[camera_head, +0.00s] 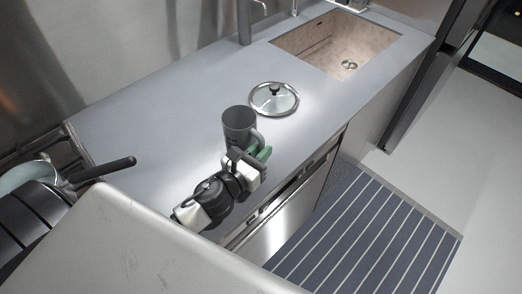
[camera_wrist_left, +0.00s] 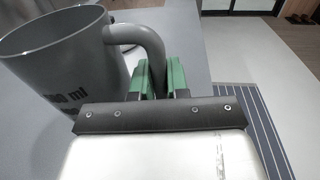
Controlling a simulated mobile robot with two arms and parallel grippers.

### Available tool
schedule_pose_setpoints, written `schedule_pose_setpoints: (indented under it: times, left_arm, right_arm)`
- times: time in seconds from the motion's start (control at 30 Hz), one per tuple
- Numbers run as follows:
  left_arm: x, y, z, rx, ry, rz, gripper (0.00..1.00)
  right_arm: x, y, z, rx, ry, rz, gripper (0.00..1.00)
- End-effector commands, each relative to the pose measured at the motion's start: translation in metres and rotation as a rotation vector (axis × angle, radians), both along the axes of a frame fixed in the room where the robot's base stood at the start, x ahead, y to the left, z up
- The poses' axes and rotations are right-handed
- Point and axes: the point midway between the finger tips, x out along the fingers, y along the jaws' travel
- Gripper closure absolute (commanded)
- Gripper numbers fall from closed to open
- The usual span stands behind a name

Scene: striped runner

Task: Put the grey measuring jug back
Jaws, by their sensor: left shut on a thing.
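The grey measuring jug (camera_head: 238,124) is upright at the counter, near its front edge. It also shows in the left wrist view (camera_wrist_left: 65,65), with dark volume lettering on its side and its handle toward my gripper. My left gripper (camera_head: 260,153) has green fingers, and they are shut on the jug's handle in the left wrist view (camera_wrist_left: 162,78). The jug's base is partly hidden by my gripper, so I cannot tell whether it touches the counter. My right gripper is not in view.
A glass lid (camera_head: 274,99) with a dark knob lies on the grey counter (camera_head: 130,125) just behind the jug. The sink (camera_head: 338,45) and tap (camera_head: 244,22) are farther back. A pan handle (camera_head: 103,170) sticks out at the left. The counter left of the jug is clear.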

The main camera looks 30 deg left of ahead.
Motion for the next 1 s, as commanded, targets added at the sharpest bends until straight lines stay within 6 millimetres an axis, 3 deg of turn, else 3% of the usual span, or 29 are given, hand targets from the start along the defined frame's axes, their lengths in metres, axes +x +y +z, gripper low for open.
schedule_pose_setpoints:
  times: [0.03, 0.17, 0.53, 0.67, 1.0]
  left_arm:
    - [0.000, 0.000, -0.001, -0.001, 0.000, 0.000, 0.80]
    - [0.000, 0.000, -0.001, 0.000, 0.000, 0.000, 0.60]
    - [-0.001, 0.000, 0.003, 0.001, 0.001, 0.000, 0.59]
    - [-0.018, 0.004, -0.002, 0.001, 0.004, 0.000, 0.59]
    - [-0.082, 0.017, -0.002, -0.001, 0.003, 0.001, 0.59]
  right_arm:
    - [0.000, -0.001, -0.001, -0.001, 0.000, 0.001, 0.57]
    - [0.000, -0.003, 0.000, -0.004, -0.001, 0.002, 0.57]
    - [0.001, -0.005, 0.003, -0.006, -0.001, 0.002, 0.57]
    - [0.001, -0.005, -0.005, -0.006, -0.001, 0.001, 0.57]
    - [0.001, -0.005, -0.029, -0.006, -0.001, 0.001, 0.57]
